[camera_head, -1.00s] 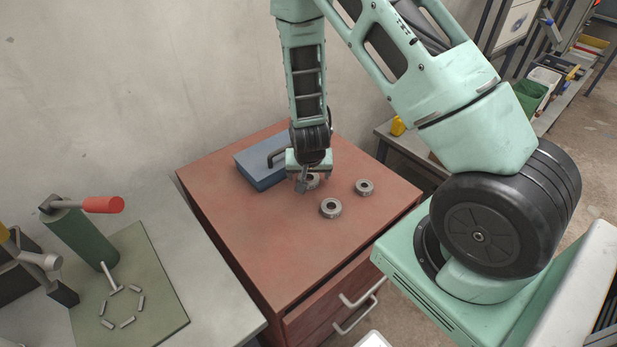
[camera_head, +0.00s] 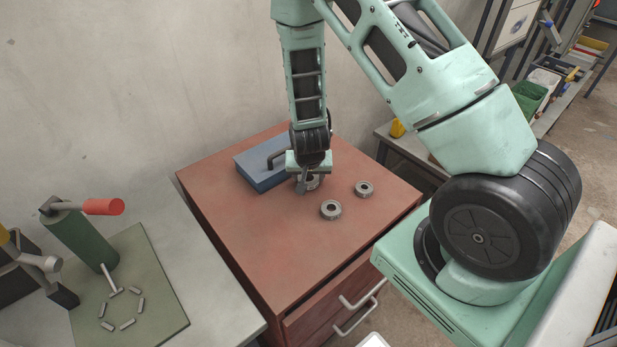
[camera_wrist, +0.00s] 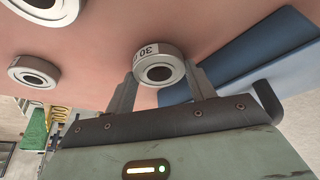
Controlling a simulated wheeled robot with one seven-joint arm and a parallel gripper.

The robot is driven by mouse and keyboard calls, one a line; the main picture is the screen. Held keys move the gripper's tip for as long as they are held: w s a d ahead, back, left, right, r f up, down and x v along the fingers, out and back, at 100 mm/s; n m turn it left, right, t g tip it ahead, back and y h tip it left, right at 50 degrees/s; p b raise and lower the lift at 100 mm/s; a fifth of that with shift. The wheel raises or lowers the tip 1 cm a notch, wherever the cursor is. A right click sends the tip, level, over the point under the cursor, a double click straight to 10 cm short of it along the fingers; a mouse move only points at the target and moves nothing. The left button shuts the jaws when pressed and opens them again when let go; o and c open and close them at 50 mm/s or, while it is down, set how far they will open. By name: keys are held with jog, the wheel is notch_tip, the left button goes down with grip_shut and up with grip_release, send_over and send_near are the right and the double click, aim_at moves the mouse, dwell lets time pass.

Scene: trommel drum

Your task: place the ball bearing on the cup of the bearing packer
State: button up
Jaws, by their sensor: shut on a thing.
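A grey metal ring bearing marked 30 (camera_wrist: 158,66) is between the two fingers of my gripper (camera_wrist: 160,80) in the wrist view. My gripper is shut on it. In the head view my gripper (camera_head: 306,184) is low over the red cabinet top, and the held bearing (camera_head: 313,183) is partly hidden by it. Whether the bearing touches the top is hard to tell. Two similar bearings stand apart on the cabinet: one nearer (camera_head: 330,209) and one to the right (camera_head: 364,189). I cannot clearly identify the bearing packer or its cup.
A blue box with a dark handle (camera_head: 258,170) lies beside my gripper on the red cabinet (camera_head: 240,215).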

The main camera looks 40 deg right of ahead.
aim_at(309, 179)
notch_tip(309, 179, up, 10)
jog(key=shift+f, duration=0.2)
jog(key=shift+s, duration=0.1)
